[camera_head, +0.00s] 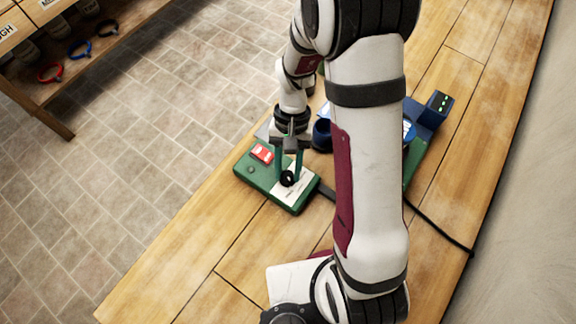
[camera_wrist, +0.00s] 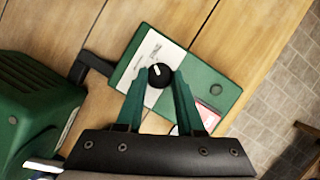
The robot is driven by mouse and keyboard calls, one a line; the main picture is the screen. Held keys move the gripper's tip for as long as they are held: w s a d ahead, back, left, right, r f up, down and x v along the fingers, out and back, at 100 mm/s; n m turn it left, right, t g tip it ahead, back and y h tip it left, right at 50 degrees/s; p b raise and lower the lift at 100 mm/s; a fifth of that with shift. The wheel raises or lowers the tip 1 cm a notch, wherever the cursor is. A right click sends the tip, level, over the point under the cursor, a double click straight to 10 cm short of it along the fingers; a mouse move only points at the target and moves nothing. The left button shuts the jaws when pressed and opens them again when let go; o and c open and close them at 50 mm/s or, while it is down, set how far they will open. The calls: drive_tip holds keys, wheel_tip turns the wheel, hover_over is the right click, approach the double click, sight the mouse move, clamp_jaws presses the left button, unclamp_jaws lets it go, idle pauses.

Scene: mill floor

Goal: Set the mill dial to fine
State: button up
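The mill dial is a round black knob (camera_head: 287,178) with a light pointer mark, on a white label panel of a green control box (camera_head: 246,178). The knob also shows in the wrist view (camera_wrist: 160,75), its light mark pointing towards the upper left part of the knob. My gripper (camera_head: 289,174) points down at the box, its two green fingers apart, one on each side of the knob. In the wrist view the fingertips (camera_wrist: 161,79) lie close to the knob's sides; I cannot tell whether they press on it. The label's writing is too small to read.
A red-and-white switch (camera_head: 262,153) and a small round button (camera_head: 251,169) sit on the box. A blue machine (camera_head: 430,113) stands behind my arm on the wooden bench (camera_head: 190,258). A black cable (camera_head: 440,226) crosses the bench. A shelf (camera_head: 55,120) stands at the left across the tiled floor.

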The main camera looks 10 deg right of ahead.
clamp_jaws()
drive_tip(key=m+y, duration=0.1)
drive_tip(key=m, duration=0.2)
drive_tip(key=shift+d+t, duration=0.1)
drive_tip(key=shift+t, duration=0.2)
drive_tip(key=o, duration=0.7)
unclamp_jaws()
drive_tip(key=v, duration=1.5)
drive_tip(key=shift+w+d+r, duration=0.15)
drive_tip(key=shift+w+r, duration=0.05)
drive_tip(key=shift+r, duration=0.15)
